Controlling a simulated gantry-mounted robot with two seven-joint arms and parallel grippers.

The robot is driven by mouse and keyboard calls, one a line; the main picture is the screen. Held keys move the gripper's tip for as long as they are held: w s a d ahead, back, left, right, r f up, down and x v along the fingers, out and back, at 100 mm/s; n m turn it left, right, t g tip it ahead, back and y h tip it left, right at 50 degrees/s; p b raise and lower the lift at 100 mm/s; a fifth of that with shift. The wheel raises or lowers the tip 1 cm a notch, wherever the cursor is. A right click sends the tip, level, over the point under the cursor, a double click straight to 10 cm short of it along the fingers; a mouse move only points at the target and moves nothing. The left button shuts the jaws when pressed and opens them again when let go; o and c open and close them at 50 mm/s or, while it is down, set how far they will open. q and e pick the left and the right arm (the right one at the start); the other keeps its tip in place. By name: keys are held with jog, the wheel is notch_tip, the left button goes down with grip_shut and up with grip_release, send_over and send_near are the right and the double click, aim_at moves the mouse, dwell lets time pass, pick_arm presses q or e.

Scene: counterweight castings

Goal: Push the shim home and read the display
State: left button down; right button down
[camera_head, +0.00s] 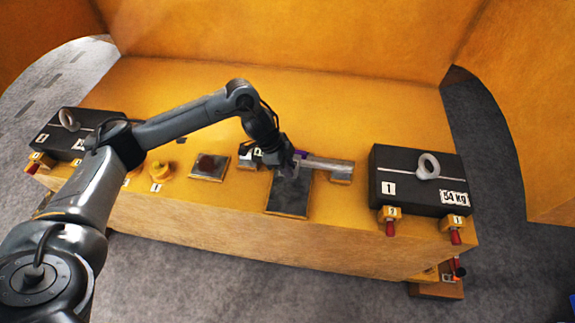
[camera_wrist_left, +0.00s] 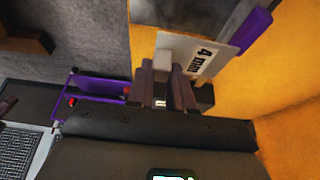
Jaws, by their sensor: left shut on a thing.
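My left gripper (camera_head: 288,165) reaches in over the middle of the orange bench. In the left wrist view its fingers (camera_wrist_left: 168,85) are shut on the pale tab of the shim (camera_wrist_left: 165,55), which carries a white "4 mm" label (camera_wrist_left: 205,58). In the head view the gripper mostly hides the shim. How far in the shim sits cannot be told. My right gripper is not in view.
A black casting (camera_head: 415,190) marked 1 and 54 kg, with a ring on top, stands at the right. Another black casting (camera_head: 62,143) is at the left. A small square plate (camera_head: 208,168) and yellow knob (camera_head: 158,168) lie between. The bench's back strip is clear.

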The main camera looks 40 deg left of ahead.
pick_arm(q)
jog(key=shift+f+b, duration=0.45)
jog(key=shift+f, duration=0.55)
jog(key=shift+f+b, duration=0.5)
jog(key=shift+f, duration=0.65)
jog(key=shift+f+b, duration=1.7)
jog(key=shift+f, duration=1.75)
jog(key=shift+f+b, duration=0.6)
jog(key=shift+f, duration=0.75)
jog(key=shift+f, duration=0.15)
jog(key=shift+w+a+b, duration=0.45)
jog(key=shift+w+b, duration=0.1)
jog(key=shift+w, duration=0.3)
jog(key=shift+w+a+b, duration=0.55)
jog(key=shift+w, duration=0.35)
jog(key=shift+w+a+b, duration=0.3)
jog(key=shift+w+b, duration=0.05)
jog(key=shift+w, duration=0.15)
